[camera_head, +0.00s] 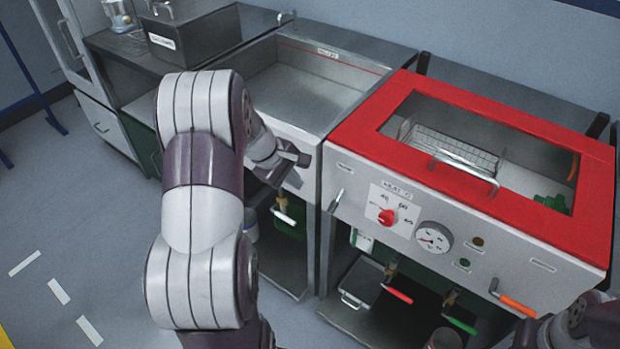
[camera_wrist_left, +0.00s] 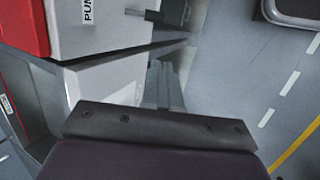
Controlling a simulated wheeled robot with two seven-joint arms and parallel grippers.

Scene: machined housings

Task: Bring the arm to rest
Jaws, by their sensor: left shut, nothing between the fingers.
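My left arm rises from the bottom of the head view, and its gripper (camera_head: 290,170) hangs in front of the sink unit's front panel. The gripper is shut with nothing in it. In the left wrist view the gripper's fingers (camera_wrist_left: 163,85) point down past the cabinet edge toward the floor. At the lower right of the head view a dark part of my right arm shows, but its gripper cannot be made out.
A washer with a red-framed glass lid (camera_head: 345,140) stands right of the steel sink (camera_head: 300,90). Its front has a red dial (camera_head: 387,217), a gauge (camera_head: 433,238) and coloured valve handles. The floor (camera_head: 60,230) at left is clear.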

